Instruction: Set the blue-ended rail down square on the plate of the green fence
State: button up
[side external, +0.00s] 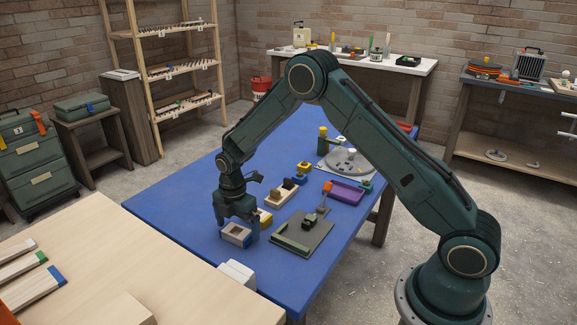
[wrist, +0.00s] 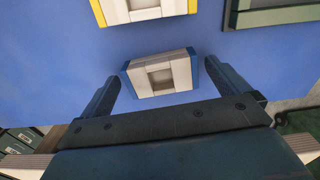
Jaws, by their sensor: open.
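The blue-ended rail (side external: 235,235) is a short pale block with a recess in its top. It lies on the blue table below my gripper (side external: 236,226). In the wrist view the rail (wrist: 160,75) shows blue at both ends.
A yellow-ended block (side external: 265,218) lies just behind the rail; it also shows in the wrist view (wrist: 145,9). A white block (side external: 238,273) stands at the table's near edge. Wooden blocks (side external: 279,193), a purple tray (side external: 346,191) and a round device (side external: 346,160) stand farther back. The table's left side is clear.

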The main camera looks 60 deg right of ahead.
aim_at(238, 233)
dwell(0.4)
jog(key=c, duration=1)
jog(key=shift+r, duration=0.1)
notch_tip(238, 233, up, 20)
dwell(0.6)
